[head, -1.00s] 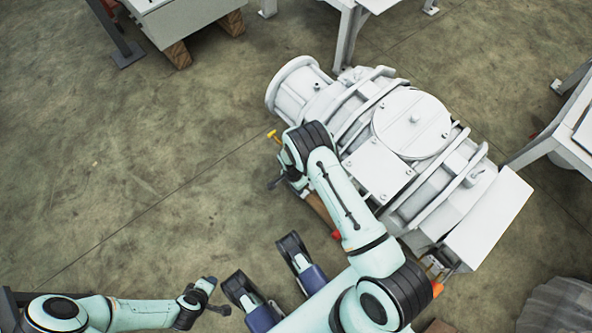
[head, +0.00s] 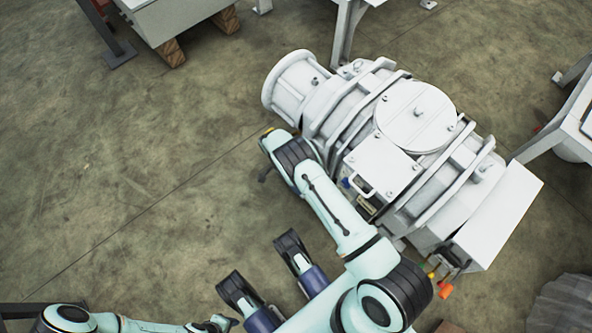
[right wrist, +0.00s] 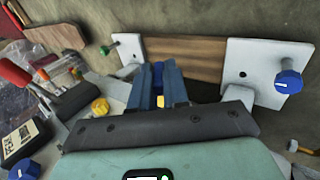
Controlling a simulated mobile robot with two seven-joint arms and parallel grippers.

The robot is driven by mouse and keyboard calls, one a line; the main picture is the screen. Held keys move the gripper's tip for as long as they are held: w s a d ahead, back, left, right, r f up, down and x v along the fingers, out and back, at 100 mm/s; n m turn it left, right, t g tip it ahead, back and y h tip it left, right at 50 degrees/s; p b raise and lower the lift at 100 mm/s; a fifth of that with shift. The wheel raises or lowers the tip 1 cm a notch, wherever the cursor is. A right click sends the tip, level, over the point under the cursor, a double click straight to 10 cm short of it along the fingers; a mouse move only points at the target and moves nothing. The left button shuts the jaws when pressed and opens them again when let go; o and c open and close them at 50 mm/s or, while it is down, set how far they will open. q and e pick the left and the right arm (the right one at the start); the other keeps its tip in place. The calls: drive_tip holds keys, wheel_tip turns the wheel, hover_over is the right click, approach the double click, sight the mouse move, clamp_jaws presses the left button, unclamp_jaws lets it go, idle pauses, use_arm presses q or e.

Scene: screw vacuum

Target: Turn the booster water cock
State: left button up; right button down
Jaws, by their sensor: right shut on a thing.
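The white booster pump (head: 375,135) lies across the upper right of the head view. My right arm reaches to its near left side, with the fingertips hidden under my wrist. A small yellow bit (right wrist: 161,101) shows between the fingers. The cock's body is hidden. My left gripper (head: 222,322) is partly cut off at the bottom edge of the head view; its jaws are unclear.
In the right wrist view a yellow knob (right wrist: 100,106), a blue knob (right wrist: 288,82), a green valve (right wrist: 107,50) and a red handle (right wrist: 12,72) surround the gripper. A wooden beam (right wrist: 185,58) lies beyond. Floor (head: 130,160) left of the pump is open.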

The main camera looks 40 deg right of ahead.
drive_tip(key=shift+a, duration=0.2)
drive_tip(key=c, duration=1.1)
unclamp_jaws()
drive_tip(key=shift+d, duration=0.1)
drive_tip(key=v, duration=1.3)
drive_tip(key=shift+r, duration=0.2)
drive_tip(key=shift+c, duration=0.4)
